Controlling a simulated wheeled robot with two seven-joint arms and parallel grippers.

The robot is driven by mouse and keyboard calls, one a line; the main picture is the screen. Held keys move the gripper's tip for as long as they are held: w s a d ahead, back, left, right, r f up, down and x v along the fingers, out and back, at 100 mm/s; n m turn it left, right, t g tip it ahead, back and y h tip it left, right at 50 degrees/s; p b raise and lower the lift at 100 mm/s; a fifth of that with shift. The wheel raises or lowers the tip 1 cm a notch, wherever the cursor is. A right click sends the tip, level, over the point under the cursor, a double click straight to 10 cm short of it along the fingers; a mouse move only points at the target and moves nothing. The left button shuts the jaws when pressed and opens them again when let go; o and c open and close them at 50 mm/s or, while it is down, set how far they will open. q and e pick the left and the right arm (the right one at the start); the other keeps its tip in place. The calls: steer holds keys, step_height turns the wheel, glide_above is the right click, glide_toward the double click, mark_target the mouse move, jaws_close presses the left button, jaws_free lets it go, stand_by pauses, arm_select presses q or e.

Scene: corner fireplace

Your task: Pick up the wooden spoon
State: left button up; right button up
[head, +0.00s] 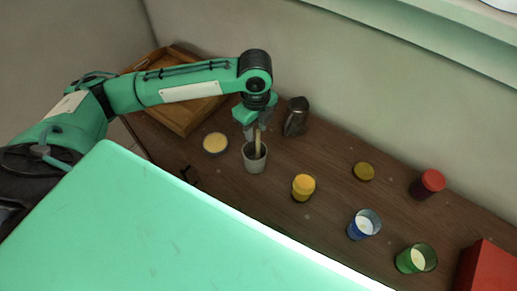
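The wooden spoon (258,145) stands in a pale grey cup (254,162) on the brown wooden table, with its handle sticking up above the rim. Its lower part is hidden inside the cup. My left gripper (256,129) points down right above the cup, with its fingers at the top of the spoon handle. The fingers are small and partly overlap the handle, so I cannot tell whether they are open around it or shut on it. My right gripper is not in view.
A metal pitcher (295,117) stands close to the cup's right, and a round yellow-topped container (215,143) to its left. A wooden tray (188,120) lies behind my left arm. Yellow (303,188), blue (363,224), green (416,259) and red (428,184) containers stand to the right.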

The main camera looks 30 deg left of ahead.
mark_target(258, 158)
arm_select(q)
steer(key=shift+s+d+f, duration=0.1)
steer(key=shift+d+f, duration=0.05)
steer(key=shift+f, duration=0.45)
steer(key=f, duration=0.1)
steer(key=f+p, duration=0.1)
steer(key=f, duration=0.1)
steer(key=shift+s+d+f, duration=0.15)
steer(key=shift+d+f, duration=0.1)
steer(key=shift+d, duration=0.05)
steer(key=shift+f, duration=0.45)
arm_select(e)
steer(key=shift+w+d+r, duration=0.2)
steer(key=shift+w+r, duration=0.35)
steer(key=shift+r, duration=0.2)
arm_select(q)
steer(key=shift+c, duration=0.5)
jaws_close()
